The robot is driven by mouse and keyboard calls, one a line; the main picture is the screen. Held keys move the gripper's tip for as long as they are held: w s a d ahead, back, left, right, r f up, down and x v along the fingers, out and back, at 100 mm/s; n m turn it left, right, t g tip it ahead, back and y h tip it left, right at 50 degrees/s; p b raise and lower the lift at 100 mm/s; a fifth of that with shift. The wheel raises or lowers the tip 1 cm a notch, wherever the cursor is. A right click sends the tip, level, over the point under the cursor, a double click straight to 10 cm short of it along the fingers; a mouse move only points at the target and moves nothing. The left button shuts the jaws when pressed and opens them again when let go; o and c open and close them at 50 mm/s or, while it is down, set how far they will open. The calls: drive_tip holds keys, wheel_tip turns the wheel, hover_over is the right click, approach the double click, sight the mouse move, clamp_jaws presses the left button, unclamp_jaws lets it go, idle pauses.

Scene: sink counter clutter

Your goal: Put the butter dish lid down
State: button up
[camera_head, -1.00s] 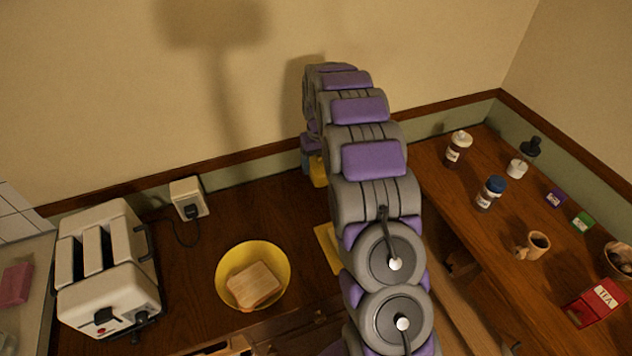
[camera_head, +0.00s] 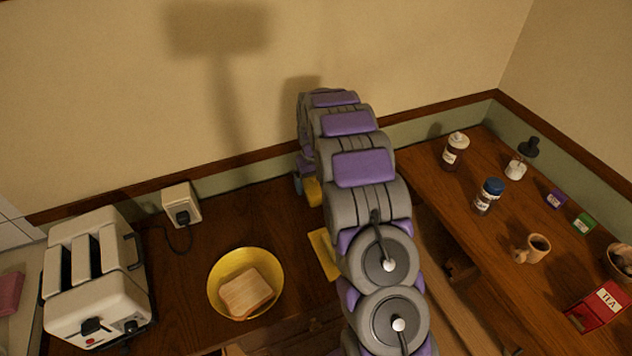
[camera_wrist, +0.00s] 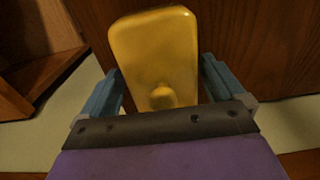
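The butter dish lid is yellow with rounded corners and a small knob; it fills the middle of the wrist view (camera_wrist: 155,50). My gripper (camera_wrist: 160,72) has its two blue-grey fingers on either side of the lid, close against its edges, and appears shut on it. In the head view a yellow part of the lid (camera_head: 313,192) shows below the end of my arm, near the back wall. A flat yellow piece (camera_head: 323,254), perhaps the butter dish base, lies on the counter nearer to me, partly hidden by my arm.
A yellow bowl (camera_head: 215,295) with bread in it stands left of my arm. A white toaster (camera_head: 95,290) is farther left, by a wall socket (camera_head: 181,204). Bottles, a mug (camera_head: 537,248) and a red box (camera_head: 598,306) stand on the right counter. Wood between bowl and wall is clear.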

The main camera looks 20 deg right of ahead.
sight(307, 183)
drive_tip(key=shift+o, duration=0.2)
drive_tip(key=shift+a+r, duration=0.25)
drive_tip(key=shift+a, duration=1.05)
drive_tip(key=r, duration=0.2)
drive_tip(key=d+r+p, duration=0.1)
drive_tip(key=r, duration=0.1)
drive_tip(key=d+r, duration=0.1)
drive_tip(key=shift+w+d+r, duration=0.1)
drive_tip(key=shift+d+r, duration=0.05)
drive_tip(key=shift+r, duration=0.25)
wheel_tip(307, 183, up, 6)
drive_tip(key=a+p, duration=0.2)
drive_tip(key=s+a+r, duration=0.4)
drive_tip(key=s+r, duration=0.1)
drive_tip(key=s, duration=0.5)
drive_tip(key=s+a+r, duration=0.5)
drive_tip(key=s+r, duration=0.1)
drive_tip(key=s, duration=0.5)
drive_tip(key=s+a+f+g, duration=0.1)
drive_tip(key=s+a, duration=0.1)
drive_tip(key=s, duration=2.3)
drive_tip(key=shift+a+g, duration=0.25)
drive_tip(key=shift+g, duration=0.15)
drive_tip(key=shift+a+f, duration=0.1)
drive_tip(key=shift+a, duration=0.25)
